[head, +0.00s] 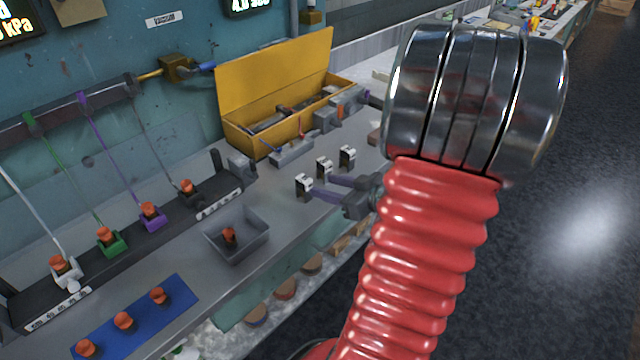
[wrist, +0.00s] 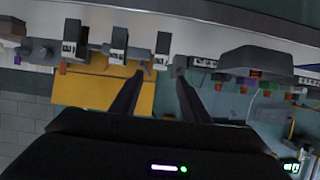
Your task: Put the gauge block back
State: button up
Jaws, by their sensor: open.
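Three small metal blocks with white faces stand in a row on the grey bench: the nearest (head: 304,184), the middle (head: 324,167) and the farthest (head: 347,156). I cannot tell which of them, if any, is the gauge block. My gripper (head: 318,188) is open, its two dark purple fingers pointing left at the nearest block. In the wrist view, my fingers (wrist: 159,72) are spread, with one block (wrist: 161,48) just beyond and between their tips. The other two blocks, (wrist: 117,38) and (wrist: 70,40), stand to its left. Nothing is held.
An open yellow toolbox (head: 275,75) stands behind the blocks, with a small grey fixture (head: 291,152) in front. A grey tray (head: 237,240) holds an orange-topped piece. A blue mat (head: 135,322) bears three more. A dark rail (head: 125,228) with coloured holders runs along the back.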

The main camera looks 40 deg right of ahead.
jog(key=shift+v, duration=1.35)
jog(key=w+r+g+h, duration=0.2)
jog(key=w+r+h, duration=0.3)
jog(key=w+r, duration=0.15)
jog(key=w+a+r+m+g+h, duration=0.1)
jog(key=a+r+m+g+h, duration=0.1)
jog(key=a+r, duration=0.25)
jog(key=s+a+g+y, duration=0.1)
jog(key=s+a, duration=0.3)
jog(key=a, duration=0.5)
jog(key=s+a+n+g+y, duration=0.1)
jog(key=s+a+y, duration=0.2)
jog(key=a, duration=0.6)
jog(key=s+a+g+y, duration=0.2)
jog(key=s+a, duration=0.3)
jog(key=a, duration=0.4)
jog(key=shift+s+n+y, duration=0.3)
jog(key=shift+a+f, duration=0.1)
jog(key=shift+c, duration=0.5)
